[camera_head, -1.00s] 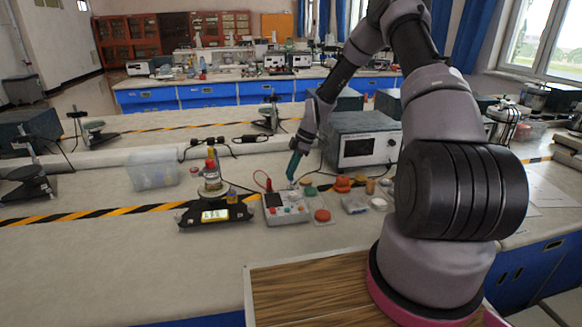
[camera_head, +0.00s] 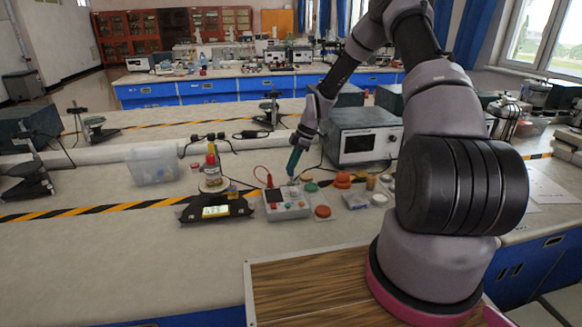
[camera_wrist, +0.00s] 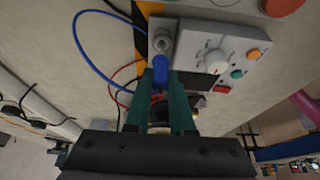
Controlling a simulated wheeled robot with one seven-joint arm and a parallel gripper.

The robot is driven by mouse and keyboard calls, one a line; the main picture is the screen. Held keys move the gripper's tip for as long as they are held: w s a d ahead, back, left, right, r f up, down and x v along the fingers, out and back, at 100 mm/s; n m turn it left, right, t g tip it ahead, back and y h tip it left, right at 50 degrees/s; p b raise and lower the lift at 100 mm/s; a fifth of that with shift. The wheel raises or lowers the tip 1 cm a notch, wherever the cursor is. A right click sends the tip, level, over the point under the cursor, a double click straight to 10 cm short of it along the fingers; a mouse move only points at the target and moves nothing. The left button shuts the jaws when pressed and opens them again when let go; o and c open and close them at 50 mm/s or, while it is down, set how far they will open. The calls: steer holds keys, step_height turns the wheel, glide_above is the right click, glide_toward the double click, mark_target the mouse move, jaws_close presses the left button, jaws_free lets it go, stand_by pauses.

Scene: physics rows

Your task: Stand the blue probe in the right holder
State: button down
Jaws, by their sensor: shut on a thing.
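My gripper (camera_head: 292,172) points down over the back right part of the small grey meter box (camera_head: 288,211). In the wrist view, its two teal fingers (camera_wrist: 161,85) are shut on the blue probe (camera_wrist: 160,64). The probe's far end meets a round grey holder (camera_wrist: 161,42) beside the meter's dial panel (camera_wrist: 215,50). I cannot tell how far the probe is inside it. A blue cable (camera_wrist: 85,48) loops out to the left. The red probe (camera_head: 269,181) stands at the box's back left, and its red cable (camera_head: 256,169) arcs behind it.
A clear bin (camera_head: 153,167) is farther left. A large grey instrument (camera_head: 366,137) is behind right. Red and orange caps (camera_head: 343,180) lie to the right. The front bench is clear.

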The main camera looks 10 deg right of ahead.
steer(key=shift+f, duration=1.65)
stand_by(1.8)
steer(key=shift+c, duration=2.3)
jaws_free()
steer(key=shift+r, duration=0.1)
steer(key=shift+r, duration=3.7)
